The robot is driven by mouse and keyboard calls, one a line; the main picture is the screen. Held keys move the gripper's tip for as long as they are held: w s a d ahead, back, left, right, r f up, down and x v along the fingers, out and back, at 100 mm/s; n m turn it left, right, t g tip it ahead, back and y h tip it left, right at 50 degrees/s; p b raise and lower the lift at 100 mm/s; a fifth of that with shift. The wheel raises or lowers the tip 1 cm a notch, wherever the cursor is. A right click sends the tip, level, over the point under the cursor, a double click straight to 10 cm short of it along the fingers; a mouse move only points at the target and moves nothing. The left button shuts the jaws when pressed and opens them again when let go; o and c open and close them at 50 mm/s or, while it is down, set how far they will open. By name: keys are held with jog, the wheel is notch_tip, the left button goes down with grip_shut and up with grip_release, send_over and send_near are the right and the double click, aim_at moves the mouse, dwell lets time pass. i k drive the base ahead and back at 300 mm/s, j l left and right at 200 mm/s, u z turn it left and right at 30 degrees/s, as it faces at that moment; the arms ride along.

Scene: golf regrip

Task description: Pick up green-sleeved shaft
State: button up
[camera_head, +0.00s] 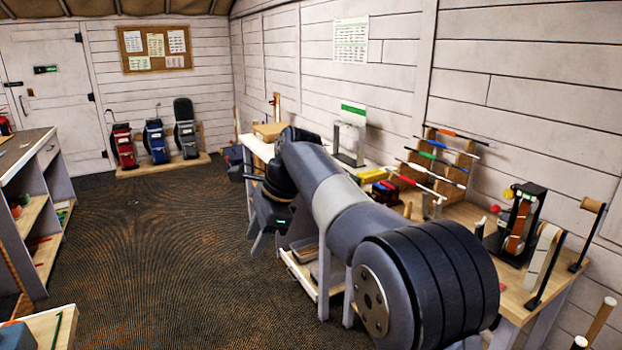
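Several thin shafts with coloured sleeves lie across a stepped wooden rack (459,160) on the workbench at the right. Others carry red, blue or dark sleeves. My gripper (268,245) hangs at the end of my arm, left of the bench and well apart from the rack. Its two fingers point down and are apart, with nothing seen between them.
The workbench (470,212) holds a black stand with a brown strap (518,220), a tape roll post (590,220) and small boxes. Golf bags (155,140) stand by the far wall. A shelf unit (45,200) is at left. The carpet (160,250) between is clear.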

aim_at(422, 154)
jog(key=i+u, duration=0.35)
jog(key=i, duration=1.25)
jog(key=i+z, duration=0.3)
jog(key=z, duration=0.2)
jog(key=i+j+z, duration=0.1)
jog(key=i+z, duration=0.2)
jog(key=z, duration=0.2)
jog(key=i+j+z, duration=0.2)
jog(key=z, duration=0.25)
jog(key=i+z, duration=0.2)
jog(key=z, duration=0.2)
jog(key=i+j+z, duration=0.2)
jog(key=z, duration=0.2)
jog(key=i+j+z, duration=0.15)
jog(key=z, duration=0.25)
jog(key=i+j+z, duration=0.2)
jog(key=z, duration=0.15)
